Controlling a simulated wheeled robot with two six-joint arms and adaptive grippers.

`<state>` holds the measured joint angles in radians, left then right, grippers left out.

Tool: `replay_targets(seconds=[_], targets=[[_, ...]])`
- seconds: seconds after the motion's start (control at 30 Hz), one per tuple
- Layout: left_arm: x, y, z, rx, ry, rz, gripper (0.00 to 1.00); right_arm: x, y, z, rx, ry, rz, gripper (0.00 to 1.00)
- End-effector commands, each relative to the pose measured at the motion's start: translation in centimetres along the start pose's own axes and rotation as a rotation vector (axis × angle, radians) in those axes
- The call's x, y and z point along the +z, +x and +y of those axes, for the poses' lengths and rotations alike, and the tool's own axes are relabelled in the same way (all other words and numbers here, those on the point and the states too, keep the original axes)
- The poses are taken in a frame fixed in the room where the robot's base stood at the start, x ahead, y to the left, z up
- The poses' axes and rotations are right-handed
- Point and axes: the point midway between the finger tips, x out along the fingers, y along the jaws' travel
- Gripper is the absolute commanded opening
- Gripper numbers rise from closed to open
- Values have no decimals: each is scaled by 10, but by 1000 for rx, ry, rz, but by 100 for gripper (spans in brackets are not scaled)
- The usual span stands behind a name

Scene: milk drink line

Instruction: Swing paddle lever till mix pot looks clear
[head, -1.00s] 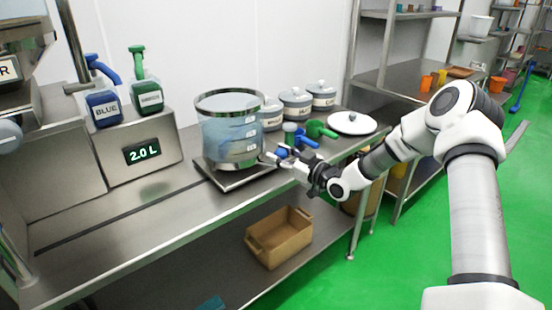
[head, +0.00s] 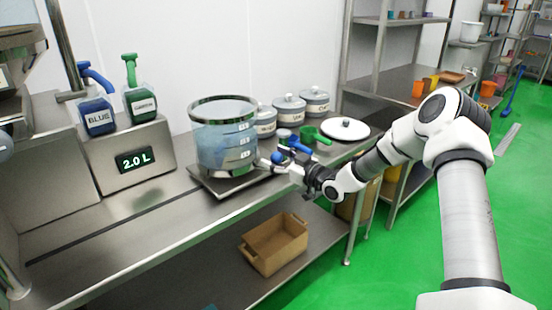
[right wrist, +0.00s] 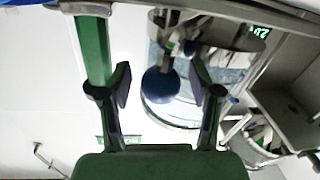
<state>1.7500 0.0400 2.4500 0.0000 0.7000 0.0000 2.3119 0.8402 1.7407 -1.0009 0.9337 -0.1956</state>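A blue ball knob (head: 278,157), apparently the paddle lever's end, is at the pot's right side. My right gripper (head: 272,166) is at the knob, close to the pot. In the right wrist view, the knob (right wrist: 161,85) appears between two spread fingers (right wrist: 166,95), with gaps on both sides; contact cannot be seen. The pot also shows behind it. The lever's stem is mostly hidden in the head view. My left gripper is not in view.
The pot stands on a metal plate (head: 205,186) on the steel counter. Lidded grey jars (head: 289,108), a green scoop (head: 313,134) and a white lid (head: 345,129) are right of the pot.

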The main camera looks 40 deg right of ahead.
Motion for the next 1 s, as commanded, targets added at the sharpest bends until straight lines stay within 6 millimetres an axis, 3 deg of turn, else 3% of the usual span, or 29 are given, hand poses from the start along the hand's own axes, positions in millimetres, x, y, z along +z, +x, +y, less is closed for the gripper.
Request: replay_targets(seconds=[0.27, 0.63, 1.0], targets=[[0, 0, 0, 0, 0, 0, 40, 0, -8, 1, 3, 4, 1, 63], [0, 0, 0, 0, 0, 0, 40, 0, -66, 3, 7, 7, 2, 63], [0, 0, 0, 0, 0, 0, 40, 1, -75, -1, -2, 0, -1, 63]])
